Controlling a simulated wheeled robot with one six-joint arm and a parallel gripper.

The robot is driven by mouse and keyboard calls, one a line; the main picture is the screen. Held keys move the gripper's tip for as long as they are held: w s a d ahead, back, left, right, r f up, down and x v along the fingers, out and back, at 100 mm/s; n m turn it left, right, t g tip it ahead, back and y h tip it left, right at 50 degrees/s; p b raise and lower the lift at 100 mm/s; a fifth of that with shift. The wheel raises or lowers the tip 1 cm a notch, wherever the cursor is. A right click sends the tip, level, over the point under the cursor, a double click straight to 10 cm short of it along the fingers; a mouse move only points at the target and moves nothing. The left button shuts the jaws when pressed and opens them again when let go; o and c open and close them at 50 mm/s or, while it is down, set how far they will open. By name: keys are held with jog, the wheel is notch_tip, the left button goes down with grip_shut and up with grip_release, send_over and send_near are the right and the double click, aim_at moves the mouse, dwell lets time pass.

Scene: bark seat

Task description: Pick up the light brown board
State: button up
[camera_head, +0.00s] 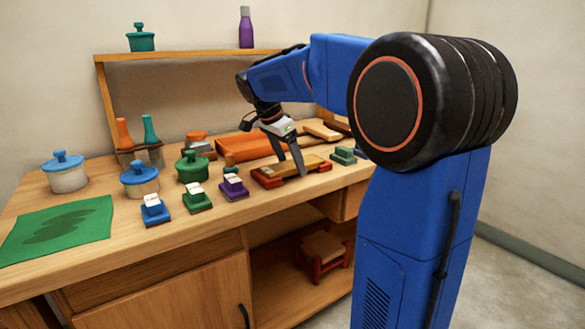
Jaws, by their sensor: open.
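A light brown board (286,169) lies flat across a reddish-brown stand (262,181) near the front edge of the workbench, right of centre. A second, paler board (322,131) lies farther back on the bench. I cannot tell for sure which one the task names. My gripper (289,160) points down over the nearer board, with its jaws open. One finger overlaps the board in the picture; whether it touches the board is unclear.
Purple (233,188) and dark green (343,156) small blocks flank the stand. Lidded pots, including a green one (192,168), stand left. A shelf (185,54) runs above the back. A green cloth (58,230) covers the left front.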

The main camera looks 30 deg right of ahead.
jog(key=c, duration=1.3)
jog(key=shift+r, duration=0.1)
